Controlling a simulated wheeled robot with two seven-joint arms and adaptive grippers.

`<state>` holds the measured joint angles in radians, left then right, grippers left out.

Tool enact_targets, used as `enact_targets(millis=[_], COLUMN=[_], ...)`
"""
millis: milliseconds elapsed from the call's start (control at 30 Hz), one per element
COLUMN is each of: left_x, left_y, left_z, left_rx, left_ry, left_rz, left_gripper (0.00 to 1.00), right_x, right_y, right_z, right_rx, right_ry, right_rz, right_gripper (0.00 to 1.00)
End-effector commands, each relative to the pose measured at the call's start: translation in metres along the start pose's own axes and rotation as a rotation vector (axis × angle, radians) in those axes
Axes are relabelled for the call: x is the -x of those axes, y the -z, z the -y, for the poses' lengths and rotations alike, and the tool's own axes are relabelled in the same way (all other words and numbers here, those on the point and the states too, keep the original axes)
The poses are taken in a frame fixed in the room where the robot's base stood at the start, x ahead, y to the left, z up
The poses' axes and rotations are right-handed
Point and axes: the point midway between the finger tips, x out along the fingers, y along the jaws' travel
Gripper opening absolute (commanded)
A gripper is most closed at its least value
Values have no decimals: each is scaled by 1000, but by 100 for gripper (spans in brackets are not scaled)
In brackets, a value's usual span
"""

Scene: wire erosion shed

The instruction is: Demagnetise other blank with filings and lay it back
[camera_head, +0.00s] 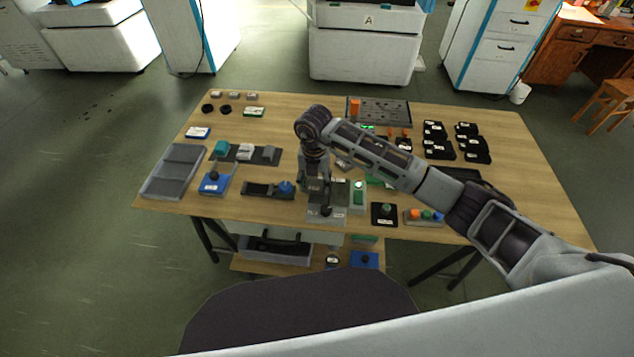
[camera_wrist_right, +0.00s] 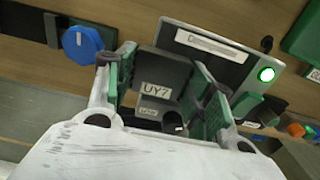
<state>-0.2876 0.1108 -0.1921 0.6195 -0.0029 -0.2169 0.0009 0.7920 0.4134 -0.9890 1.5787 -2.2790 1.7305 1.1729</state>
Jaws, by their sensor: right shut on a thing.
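My right gripper (camera_head: 316,182) is over the near middle of the table. In the right wrist view its fingers (camera_wrist_right: 165,78) are shut on a dark grey block labelled UY7 (camera_wrist_right: 162,68). A smaller labelled part (camera_wrist_right: 152,108) shows just below it; I cannot tell whether it is the same piece. Beside the block is a flat dark unit with a pale label strip (camera_wrist_right: 212,45) and a lit green lamp (camera_wrist_right: 267,74). The lit lamp also shows in the head view (camera_head: 358,185). No filings can be made out. My left gripper is out of view.
A grey compartment tray (camera_head: 173,172) is at the table's left. A blue knob (camera_wrist_right: 82,43) is left of the gripper. Several black boxes (camera_head: 438,150) stand at the right.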

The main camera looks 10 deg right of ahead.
Motion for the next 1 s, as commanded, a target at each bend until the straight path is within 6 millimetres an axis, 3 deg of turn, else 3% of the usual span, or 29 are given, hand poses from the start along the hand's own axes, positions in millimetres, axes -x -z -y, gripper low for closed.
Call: enact_targets(millis=[567,1000], left_x=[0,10], left_y=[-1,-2], left_z=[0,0], left_rx=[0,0], left_ry=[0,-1], left_rz=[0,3], left_gripper=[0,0], right_x=[2,17], right_y=[0,0], right_z=[-4,-3], right_rx=[0,1], right_ry=[-1,-1], right_rz=[1,2], right_gripper=[13,13])
